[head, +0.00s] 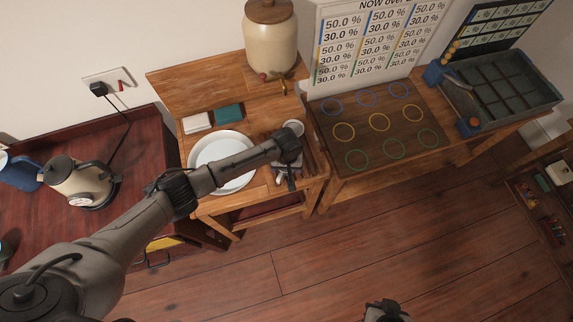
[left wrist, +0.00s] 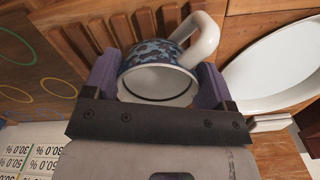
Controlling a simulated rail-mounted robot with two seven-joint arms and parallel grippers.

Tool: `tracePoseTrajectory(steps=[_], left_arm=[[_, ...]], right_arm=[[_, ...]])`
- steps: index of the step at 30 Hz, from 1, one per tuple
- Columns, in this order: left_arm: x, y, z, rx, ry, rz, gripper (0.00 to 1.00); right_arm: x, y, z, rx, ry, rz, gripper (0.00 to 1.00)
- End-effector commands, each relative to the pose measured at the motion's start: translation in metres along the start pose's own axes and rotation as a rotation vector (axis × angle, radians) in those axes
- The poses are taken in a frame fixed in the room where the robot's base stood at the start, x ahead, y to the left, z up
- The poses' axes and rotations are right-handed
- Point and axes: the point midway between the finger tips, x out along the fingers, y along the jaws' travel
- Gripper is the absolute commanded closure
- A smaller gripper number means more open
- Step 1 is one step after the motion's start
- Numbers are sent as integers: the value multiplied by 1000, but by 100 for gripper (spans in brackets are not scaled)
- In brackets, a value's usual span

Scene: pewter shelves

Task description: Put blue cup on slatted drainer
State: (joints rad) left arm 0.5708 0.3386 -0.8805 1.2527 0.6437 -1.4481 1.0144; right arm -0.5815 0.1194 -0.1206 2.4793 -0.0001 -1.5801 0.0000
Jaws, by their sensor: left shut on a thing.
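The blue cup (left wrist: 150,72) has a blue mottled pattern, a white rim and a white handle. In the left wrist view it sits between the purple fingers of my left gripper (left wrist: 155,85), which is shut on it. In the head view my left gripper (head: 287,172) is over the wooden stand and hides most of the cup. The slatted drainer (left wrist: 120,32) shows brown wooden slats just beyond the cup; I cannot tell whether they touch. In the head view it is partly hidden beside the gripper (head: 311,160). My right gripper (head: 385,311) is at the bottom edge, its jaws unclear.
A white plate (head: 212,150) lies left of my left gripper, partly under my arm. A small white round item (head: 293,127) is behind it. A board with coloured rings (head: 380,137) lies to the right. A cream dispenser (head: 269,38) stands at the back.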

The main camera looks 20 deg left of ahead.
Motion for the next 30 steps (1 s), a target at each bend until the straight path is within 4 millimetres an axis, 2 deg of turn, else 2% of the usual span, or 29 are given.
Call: tracePoseTrajectory(steps=[8, 9, 16, 25, 30], left_arm=[[1, 0, 0, 0, 1, 0, 50], [1, 0, 0, 0, 1, 0, 21], [1, 0, 0, 0, 1, 0, 0], [-3, 0, 0, 0, 1, 0, 0], [-26, 0, 0, 2, 2, 2, 0]], right_arm=[[0, 2, 0, -6, 1, 5, 100], [0, 2, 0, -6, 1, 5, 100], [0, 2, 0, -4, 2, 4, 100], [-1, 0, -1, 2, 3, -1, 100], [-3, -1, -2, 4, 3, -2, 100]])
